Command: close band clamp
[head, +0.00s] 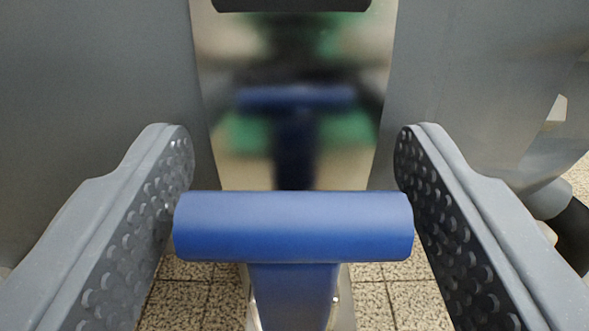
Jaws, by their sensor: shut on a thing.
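A blue T-shaped handle (293,227) of the band clamp lies across the lower middle of the head view. Its crossbar is horizontal and its stem runs down out of the picture. My gripper (292,185) has one grey dimpled finger on each side, shut on the ends of the crossbar. A shiny metal band (300,165) runs vertically behind the handle and mirrors the handle and my gripper. A dark piece (291,4) crosses the band at the top edge. The lower end of the stem is out of view.
A large grey curved pipe body (90,90) fills the background on both sides of the band. A speckled tiled floor (385,290) shows below. At the right edge are a grey rounded part and a dark part (572,235).

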